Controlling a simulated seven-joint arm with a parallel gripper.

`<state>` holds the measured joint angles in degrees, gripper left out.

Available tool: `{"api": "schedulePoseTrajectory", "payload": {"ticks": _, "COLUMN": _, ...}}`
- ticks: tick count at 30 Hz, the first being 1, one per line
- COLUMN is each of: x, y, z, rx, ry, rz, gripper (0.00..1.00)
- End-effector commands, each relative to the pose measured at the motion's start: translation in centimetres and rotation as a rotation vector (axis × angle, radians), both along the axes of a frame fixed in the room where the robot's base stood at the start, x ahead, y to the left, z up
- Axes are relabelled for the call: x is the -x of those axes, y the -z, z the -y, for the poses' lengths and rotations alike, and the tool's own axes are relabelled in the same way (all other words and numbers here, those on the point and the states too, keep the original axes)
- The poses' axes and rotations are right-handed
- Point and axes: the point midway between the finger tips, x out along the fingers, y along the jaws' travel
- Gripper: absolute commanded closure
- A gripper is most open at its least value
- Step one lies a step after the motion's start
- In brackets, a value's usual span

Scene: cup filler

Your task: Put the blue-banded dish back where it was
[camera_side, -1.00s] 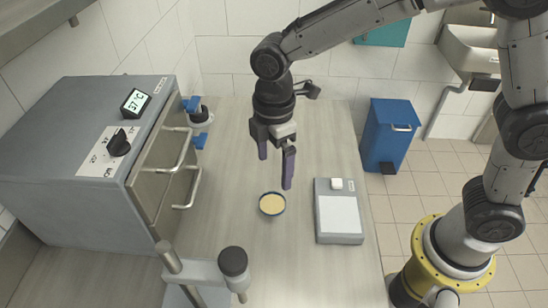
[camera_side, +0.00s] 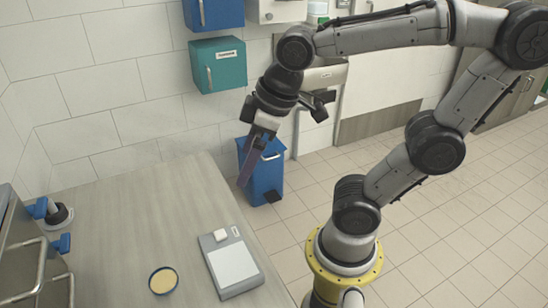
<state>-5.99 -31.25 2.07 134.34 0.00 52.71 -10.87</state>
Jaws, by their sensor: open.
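The dish (camera_side: 163,281) is small and round with a dark blue rim and pale yellow contents. It sits on the bench in the lower left of the side view, left of the scale and apart from it. My gripper (camera_side: 244,178) is raised well away from the dish, above the far right part of the bench and in front of the blue bin.
A flat grey scale (camera_side: 241,287) with a small white block (camera_side: 220,235) stands right of the dish. A metal appliance with handles (camera_side: 35,270) is at the left edge, near a blue-handled fixture (camera_side: 54,212). The blue bin (camera_side: 265,183) stands beyond the bench (camera_side: 140,215).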

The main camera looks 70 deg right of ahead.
Motion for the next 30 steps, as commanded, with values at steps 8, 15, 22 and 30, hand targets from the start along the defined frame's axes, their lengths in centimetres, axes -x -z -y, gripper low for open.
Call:
{"api": "schedulePoseTrajectory", "payload": {"ticks": 8, "x": 4.3, "y": 0.8, "z": 2.1, "rx": -0.081, "ry": 0.262, "rz": 0.097, "gripper": 0.0}}
{"api": "schedulePoseTrajectory", "payload": {"ticks": 15, "x": 4.5, "y": 0.9, "z": 2.2, "rx": -0.087, "ry": 0.28, "rz": 0.101, "gripper": 0.0}}
{"api": "schedulePoseTrajectory", "payload": {"ticks": 22, "x": 4.5, "y": 0.9, "z": 2.2, "rx": -0.086, "ry": 0.278, "rz": 0.101, "gripper": 0.0}}
{"api": "schedulePoseTrajectory", "payload": {"ticks": 30, "x": 4.5, "y": 0.9, "z": 2.2, "rx": -0.086, "ry": 0.277, "rz": 0.101, "gripper": 0.0}}
